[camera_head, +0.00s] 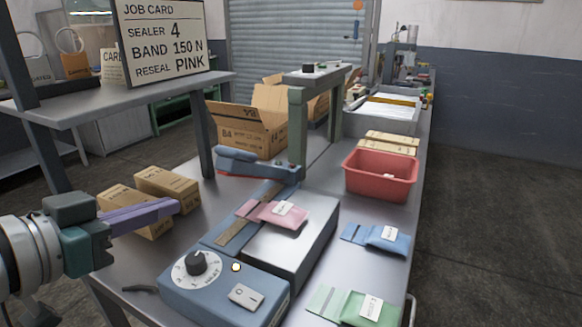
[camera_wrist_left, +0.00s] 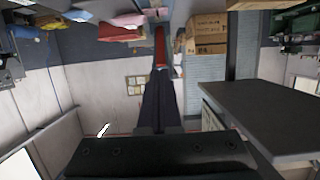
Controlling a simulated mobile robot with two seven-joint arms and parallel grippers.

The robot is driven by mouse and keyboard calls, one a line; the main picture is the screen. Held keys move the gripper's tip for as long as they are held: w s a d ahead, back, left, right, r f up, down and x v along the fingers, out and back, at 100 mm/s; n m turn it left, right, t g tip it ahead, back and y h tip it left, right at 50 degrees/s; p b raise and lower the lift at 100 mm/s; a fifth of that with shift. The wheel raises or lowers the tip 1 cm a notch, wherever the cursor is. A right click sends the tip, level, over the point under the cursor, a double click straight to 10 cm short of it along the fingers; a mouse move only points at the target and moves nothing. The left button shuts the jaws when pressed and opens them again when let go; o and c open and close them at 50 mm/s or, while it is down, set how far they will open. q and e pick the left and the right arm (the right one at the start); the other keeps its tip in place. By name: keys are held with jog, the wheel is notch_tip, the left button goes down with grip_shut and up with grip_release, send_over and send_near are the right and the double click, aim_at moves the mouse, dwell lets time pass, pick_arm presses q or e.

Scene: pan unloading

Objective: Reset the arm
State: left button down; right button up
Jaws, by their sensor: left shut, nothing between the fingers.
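My left gripper (camera_head: 176,206) comes in from the left, with its purple fingers shut and empty. It is held above the table's left side, in front of two brown cartons and left of the sealer, apart from it. In the left wrist view its dark fingers (camera_wrist_left: 158,76) are together. The blue-grey sealer (camera_head: 224,297) has a dial (camera_head: 196,262) and a rocker switch (camera_head: 246,296). Its blue lever arm (camera_head: 255,166) stands at the back, above the bed. A pink pouch (camera_head: 278,213) with a white label lies across the sealer. My right gripper is out of view.
The cartons (camera_head: 168,185) stand near my left gripper. A red bin (camera_head: 382,176), a blue pouch (camera_head: 389,239) and a green pouch (camera_head: 360,308) are on the right. A shelf (camera_head: 120,98) holds a job card (camera_head: 162,40).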

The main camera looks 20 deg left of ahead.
pick_arm(q)
jog(key=s+d+f+m+g+p, duration=0.1)
jog(key=s+d+f+g, duration=0.1)
jog(key=s+d+g, duration=0.55)
jog(key=s+d+f+g, duration=0.3)
jog(key=s+d+g, duration=0.1)
jog(key=s, duration=0.7)
notch_tip(320, 180, up, 38)
jog(key=y+p, duration=0.1)
jog(key=p, duration=3.7)
jog(key=shift+w+a, duration=0.2)
jog(key=shift+a, duration=0.05)
